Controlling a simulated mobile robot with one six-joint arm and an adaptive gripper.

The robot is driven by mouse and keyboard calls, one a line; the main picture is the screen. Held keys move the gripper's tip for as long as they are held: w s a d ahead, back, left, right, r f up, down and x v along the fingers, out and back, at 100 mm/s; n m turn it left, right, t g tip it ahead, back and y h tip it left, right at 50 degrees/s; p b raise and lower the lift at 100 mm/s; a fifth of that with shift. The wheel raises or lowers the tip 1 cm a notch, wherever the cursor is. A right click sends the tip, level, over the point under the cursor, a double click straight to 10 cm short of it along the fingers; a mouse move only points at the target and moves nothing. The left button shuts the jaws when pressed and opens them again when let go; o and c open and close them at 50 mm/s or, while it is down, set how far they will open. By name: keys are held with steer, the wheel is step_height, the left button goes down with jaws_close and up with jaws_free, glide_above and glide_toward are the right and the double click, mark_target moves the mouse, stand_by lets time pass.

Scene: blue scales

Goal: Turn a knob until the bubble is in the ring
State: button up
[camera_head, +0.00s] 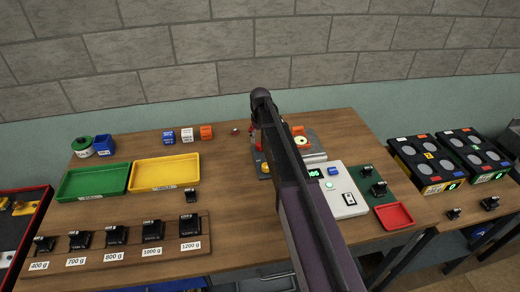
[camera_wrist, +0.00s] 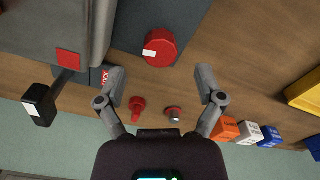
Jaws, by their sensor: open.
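My gripper (camera_wrist: 161,74) is open and empty in the wrist view, its two fingers spread wide. A round red knob (camera_wrist: 160,48) with a white mark sits at the edge of a dark grey base (camera_wrist: 190,18). It lies just beyond the fingertips, roughly centred between them, with no visible contact. A smaller red knob-like piece (camera_wrist: 137,104) shows between the fingers. In the head view a round pale yellow piece (camera_head: 301,141) sits by the grey device (camera_head: 313,148) beside my arm. I cannot make out a bubble or ring. My arm hides most of this area and the gripper.
A red piece with a metal tip (camera_wrist: 173,114) lies near the fingers. A white display box (camera_head: 342,190) and red tray (camera_head: 394,216) stand right of my arm. Green (camera_head: 93,182) and yellow (camera_head: 164,171) trays and a row of black weights (camera_head: 114,235) stand left.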

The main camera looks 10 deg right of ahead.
mark_target(260, 145)
steer(key=shift+f+b, duration=1.75)
steer(key=shift+f, duration=0.3)
steer(key=c, duration=1.1)
